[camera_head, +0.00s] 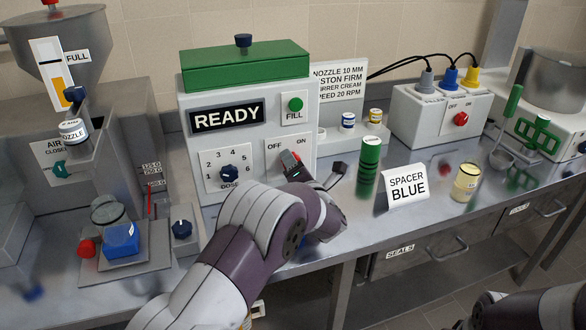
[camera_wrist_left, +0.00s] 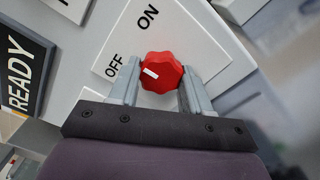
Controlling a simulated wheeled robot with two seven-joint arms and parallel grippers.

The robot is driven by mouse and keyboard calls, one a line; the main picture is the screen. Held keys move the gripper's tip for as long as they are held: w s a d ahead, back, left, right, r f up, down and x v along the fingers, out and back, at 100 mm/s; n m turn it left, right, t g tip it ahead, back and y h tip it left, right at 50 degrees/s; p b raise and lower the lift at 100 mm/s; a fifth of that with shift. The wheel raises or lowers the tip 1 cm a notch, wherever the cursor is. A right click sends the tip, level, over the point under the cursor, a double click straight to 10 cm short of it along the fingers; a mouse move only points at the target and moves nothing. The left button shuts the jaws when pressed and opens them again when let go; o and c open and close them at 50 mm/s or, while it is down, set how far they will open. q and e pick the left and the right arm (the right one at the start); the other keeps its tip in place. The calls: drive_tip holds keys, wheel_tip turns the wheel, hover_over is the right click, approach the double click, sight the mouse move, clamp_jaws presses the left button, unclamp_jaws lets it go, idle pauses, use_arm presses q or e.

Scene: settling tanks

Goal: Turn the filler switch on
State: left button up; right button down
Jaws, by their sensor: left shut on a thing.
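The filler switch is a red knob (camera_head: 288,158) on the lower right of a white machine's front panel (camera_head: 254,157), with OFF and ON printed above it. In the left wrist view the red knob (camera_wrist_left: 163,73) has a white mark on its side towards the OFF label. My left gripper (camera_wrist_left: 160,78) is shut on the knob, one finger on each side. In the head view my left gripper (camera_head: 297,167) is at the panel, and my arm hides part of the counter. My right gripper is out of view; part of my right arm shows at the bottom right.
The display (camera_head: 227,115) reads READY, above a dose dial (camera_head: 229,173). A green FILL button (camera_head: 295,104) sits above the switch. A green cylinder (camera_head: 369,165) and a SPACER BLUE sign (camera_head: 405,187) stand right of my arm. Another red knob (camera_head: 460,118) is on a box further right.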

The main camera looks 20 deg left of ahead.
use_arm(q)
drive_tip(key=shift+m+p, duration=0.35)
drive_tip(key=shift+m, duration=3.35)
drive_tip(key=o, duration=1.1)
drive_tip(key=shift+c, duration=0.2)
drive_tip(key=shift+s+d, duration=0.1)
drive_tip(key=v, duration=1.2)
drive_tip(key=shift+s+d+b, duration=0.15)
drive_tip(key=shift+s+b, duration=0.05)
drive_tip(key=shift+b, duration=0.1)
